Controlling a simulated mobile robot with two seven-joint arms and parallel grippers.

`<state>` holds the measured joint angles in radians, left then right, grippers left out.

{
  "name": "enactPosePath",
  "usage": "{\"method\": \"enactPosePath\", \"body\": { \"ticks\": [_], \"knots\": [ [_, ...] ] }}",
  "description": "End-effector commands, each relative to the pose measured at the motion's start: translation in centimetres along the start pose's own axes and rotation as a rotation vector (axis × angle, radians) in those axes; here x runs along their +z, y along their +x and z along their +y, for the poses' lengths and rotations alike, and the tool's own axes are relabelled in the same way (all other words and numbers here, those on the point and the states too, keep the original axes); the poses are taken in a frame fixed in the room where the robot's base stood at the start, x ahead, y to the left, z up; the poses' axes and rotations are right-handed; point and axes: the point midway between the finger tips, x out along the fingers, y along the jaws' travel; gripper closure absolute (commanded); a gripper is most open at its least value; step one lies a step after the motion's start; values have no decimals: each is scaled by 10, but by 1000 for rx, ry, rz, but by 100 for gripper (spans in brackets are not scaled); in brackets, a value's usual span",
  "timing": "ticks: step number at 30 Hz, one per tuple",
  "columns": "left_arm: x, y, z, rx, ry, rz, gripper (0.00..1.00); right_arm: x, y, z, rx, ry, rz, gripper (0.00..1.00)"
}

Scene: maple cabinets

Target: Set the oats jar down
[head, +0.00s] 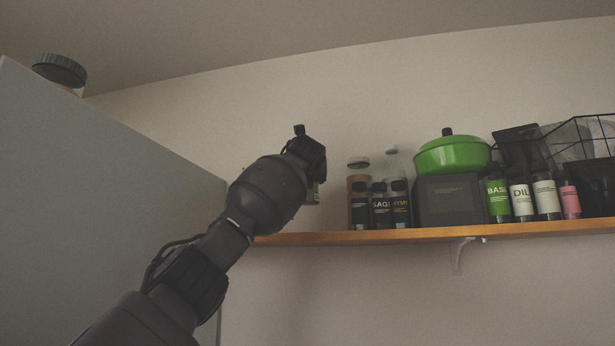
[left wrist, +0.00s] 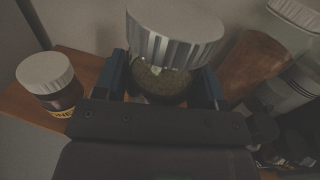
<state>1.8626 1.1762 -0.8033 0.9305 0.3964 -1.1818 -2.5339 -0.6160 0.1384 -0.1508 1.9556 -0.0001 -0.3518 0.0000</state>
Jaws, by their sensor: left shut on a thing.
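The oats jar, with a wide pale ribbed lid and grainy contents, shows in the left wrist view (left wrist: 165,82) between the two fingers of my left gripper (left wrist: 160,92). The gripper is shut on it below the lid. In the head view my left arm reaches up to the left end of the wooden shelf (head: 400,236). My arm hides most of the gripper (head: 306,158) there, and only a sliver near the jar's place shows. I cannot tell whether the jar's base touches the shelf. My right gripper is in neither view.
A small dark jar with a pale lid (left wrist: 47,82) stands left of the held jar. A brown-filled jar (left wrist: 258,65) is close on its right. Spice bottles (head: 380,207), a green pot (head: 452,156) and a wire basket (head: 580,135) crowd the shelf. A grey cabinet (head: 100,200) is at left.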

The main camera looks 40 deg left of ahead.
Motion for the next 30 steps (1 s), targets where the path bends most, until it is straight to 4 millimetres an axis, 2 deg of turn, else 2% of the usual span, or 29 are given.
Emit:
{"method": "enactPosePath", "body": {
  "ticks": [18, 30],
  "knots": [
    [-54, 0, 0, 1, 2, 0, 67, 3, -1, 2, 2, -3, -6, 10],
    [-63, 0, 0, 0, 0, 0, 67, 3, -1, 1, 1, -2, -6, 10]
  ]
}}
